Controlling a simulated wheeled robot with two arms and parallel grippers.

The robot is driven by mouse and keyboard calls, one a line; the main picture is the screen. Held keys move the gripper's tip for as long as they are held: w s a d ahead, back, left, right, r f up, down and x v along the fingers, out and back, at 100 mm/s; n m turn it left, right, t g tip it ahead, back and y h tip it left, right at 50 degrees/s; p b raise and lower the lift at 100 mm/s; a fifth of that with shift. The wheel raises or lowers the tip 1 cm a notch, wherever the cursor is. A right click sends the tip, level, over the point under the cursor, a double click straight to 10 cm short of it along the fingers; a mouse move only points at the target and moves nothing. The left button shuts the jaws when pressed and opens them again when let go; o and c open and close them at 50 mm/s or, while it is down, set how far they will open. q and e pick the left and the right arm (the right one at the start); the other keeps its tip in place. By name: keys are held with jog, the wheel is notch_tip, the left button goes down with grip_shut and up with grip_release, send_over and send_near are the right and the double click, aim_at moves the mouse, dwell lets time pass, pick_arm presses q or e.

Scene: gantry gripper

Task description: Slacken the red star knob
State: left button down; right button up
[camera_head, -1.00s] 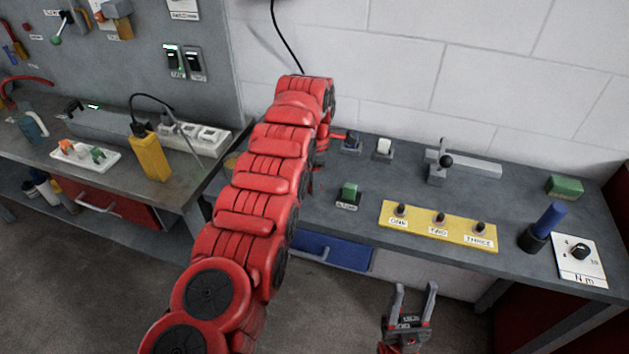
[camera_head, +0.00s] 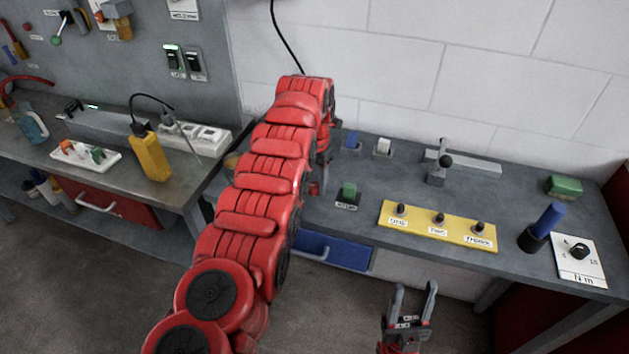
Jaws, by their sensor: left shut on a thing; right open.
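My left arm comes in from the left and reaches over the bench. Only a sliver of my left gripper (camera_head: 321,165) shows, dark and red, past the right side of the arm. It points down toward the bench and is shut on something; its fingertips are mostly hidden. The red star knob cannot be made out clearly; the hold on it is judged from the gripper's place and turn. My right gripper (camera_head: 412,304) is open and empty, in front of the bench, with its fingers pointing up.
Right of the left gripper stand a blue switch (camera_head: 352,141), a white switch (camera_head: 384,148) and a green button (camera_head: 348,195). A yellow panel (camera_head: 438,234) with three toggles lies near the front edge. Further right are a lever fixture (camera_head: 437,172), a blue handle (camera_head: 549,219) and a dial plate (camera_head: 592,266).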

aim_at(314, 185)
pick_arm(q)
jog(key=shift+n, duration=0.6)
jog(key=shift+c, duration=1.9)
grip_release()
jog(key=shift+r, duration=0.1)
jog(key=shift+r, duration=0.3)
notch_tip(314, 185, up, 4)
jog(key=shift+p, duration=0.75)
notch_tip(314, 185, up, 13)
jog(key=p, duration=1.2)
jog(key=shift+f+p, duration=0.15)
jog(key=shift+p, duration=0.15)
